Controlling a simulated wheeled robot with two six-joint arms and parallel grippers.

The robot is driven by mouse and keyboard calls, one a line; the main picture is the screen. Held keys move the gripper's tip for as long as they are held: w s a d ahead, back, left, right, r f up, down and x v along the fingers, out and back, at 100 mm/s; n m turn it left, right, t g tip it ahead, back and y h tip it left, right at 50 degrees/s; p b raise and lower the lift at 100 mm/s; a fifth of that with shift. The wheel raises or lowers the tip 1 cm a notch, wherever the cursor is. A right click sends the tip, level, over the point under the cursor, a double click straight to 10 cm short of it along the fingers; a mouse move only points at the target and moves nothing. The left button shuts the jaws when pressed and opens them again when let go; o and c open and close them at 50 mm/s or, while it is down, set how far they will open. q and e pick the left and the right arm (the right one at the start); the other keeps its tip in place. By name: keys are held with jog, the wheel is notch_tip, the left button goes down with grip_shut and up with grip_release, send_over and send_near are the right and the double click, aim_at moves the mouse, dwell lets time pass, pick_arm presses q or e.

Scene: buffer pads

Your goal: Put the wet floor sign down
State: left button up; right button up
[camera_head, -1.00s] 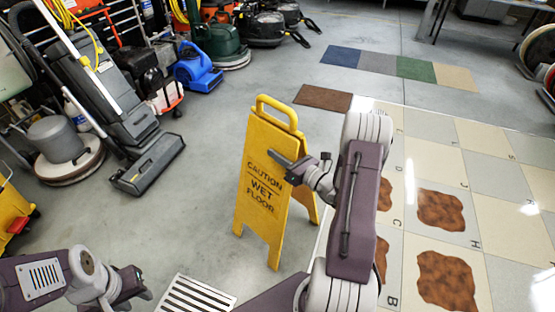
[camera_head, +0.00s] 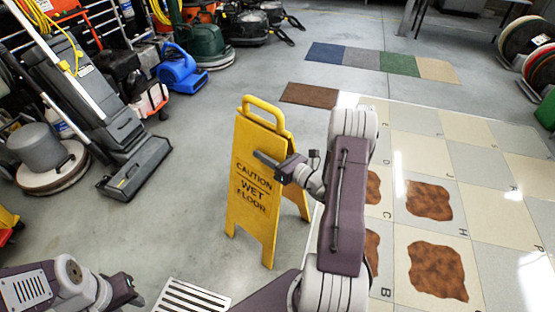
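The yellow wet floor sign (camera_head: 252,190) stands upright in the middle of the view, its legs spread in an A shape. Its feet appear to be on or very near the grey floor; I cannot tell which. My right gripper (camera_head: 266,160) is at the upper right part of the sign, with a dark finger lying across the front panel. Whether the fingers are closed on the panel is hard to see. My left gripper (camera_head: 134,292) is low at the left, apart from the sign, and its fingertips are too small to read.
A tiled floor area (camera_head: 480,215) with brown stains and letters lies to the right. Coloured pads (camera_head: 361,58) and a brown pad (camera_head: 310,95) lie behind the sign. A grey floor machine (camera_head: 130,165) and a blue blower (camera_head: 182,70) stand left. A floor grate (camera_head: 190,297) is in front.

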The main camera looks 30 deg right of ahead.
jog(key=p+v, duration=0.3)
jog(key=v, duration=0.7)
jog(key=s+a+n+g+y, duration=0.35)
jog(key=a+n+g, duration=0.25)
jog(key=a, duration=0.3)
jog(key=s+a+n+g+y, duration=0.35)
jog(key=a+n+g, duration=0.3)
jog(key=a, duration=0.25)
jog(key=s+a+f+n+g+h, duration=0.25)
jog(key=s+n+g+h, duration=0.4)
jog(key=s+n, duration=0.4)
jog(key=w+d+r+n+t+h, duration=0.2)
jog(key=w+n+h, duration=0.4)
jog(key=n, duration=0.5)
jog(key=shift+d+n+t, duration=0.4)
jog(key=shift+d+t, duration=0.1)
jog(key=shift+d, duration=0.4)
